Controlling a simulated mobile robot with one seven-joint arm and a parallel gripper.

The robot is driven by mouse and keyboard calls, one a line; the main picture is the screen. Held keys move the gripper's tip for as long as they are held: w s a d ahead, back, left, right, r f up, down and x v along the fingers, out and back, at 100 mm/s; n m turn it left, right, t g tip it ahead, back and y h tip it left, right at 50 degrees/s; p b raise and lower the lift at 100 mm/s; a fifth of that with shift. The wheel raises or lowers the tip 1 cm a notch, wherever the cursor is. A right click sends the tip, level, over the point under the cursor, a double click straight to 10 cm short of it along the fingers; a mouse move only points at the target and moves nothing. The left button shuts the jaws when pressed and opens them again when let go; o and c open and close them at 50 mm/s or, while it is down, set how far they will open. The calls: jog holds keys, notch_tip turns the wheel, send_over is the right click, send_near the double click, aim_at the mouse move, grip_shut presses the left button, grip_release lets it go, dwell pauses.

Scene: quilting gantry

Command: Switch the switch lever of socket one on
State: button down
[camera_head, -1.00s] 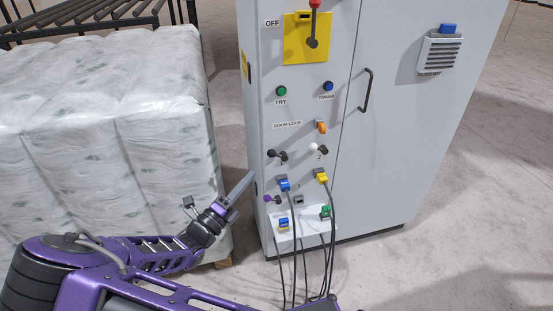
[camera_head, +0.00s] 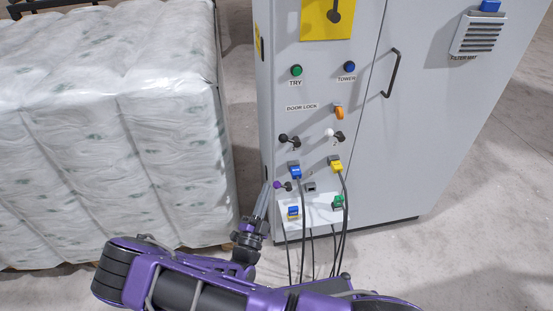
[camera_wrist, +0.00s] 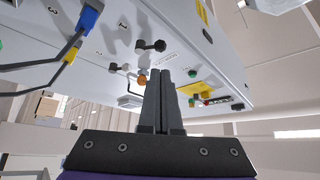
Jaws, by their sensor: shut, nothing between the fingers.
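The switch lever of socket one (camera_head: 290,140) has a black knob and sits on the grey cabinet front above the blue plug (camera_head: 295,172). Its knob points left in the head view. It also shows in the wrist view (camera_wrist: 150,45), beside the number 1, just ahead of and a little left of the fingertips. My gripper (camera_head: 265,188) is shut and empty. It points up near the cabinet's left edge, below the lever, with the purple-knobbed lever (camera_head: 282,186) close to its tips. The fingers also show shut together in the wrist view (camera_wrist: 159,74). I see no contact with the lever.
A white-knobbed lever (camera_head: 334,135) stands right of the black one, above a yellow plug (camera_head: 336,165). Cables hang below the plugs. A wrapped white pallet load (camera_head: 110,130) stands left of the cabinet (camera_head: 420,140), with a narrow gap between them.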

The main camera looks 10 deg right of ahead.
send_near(289, 140)
jog(key=w, duration=0.1)
jog(key=w+r, duration=0.1)
jog(key=w, duration=0.1)
jog(key=w+r, duration=0.1)
jog(key=w, duration=0.1)
jog(key=shift+d+r, duration=0.25)
jog(key=shift+d, duration=0.05)
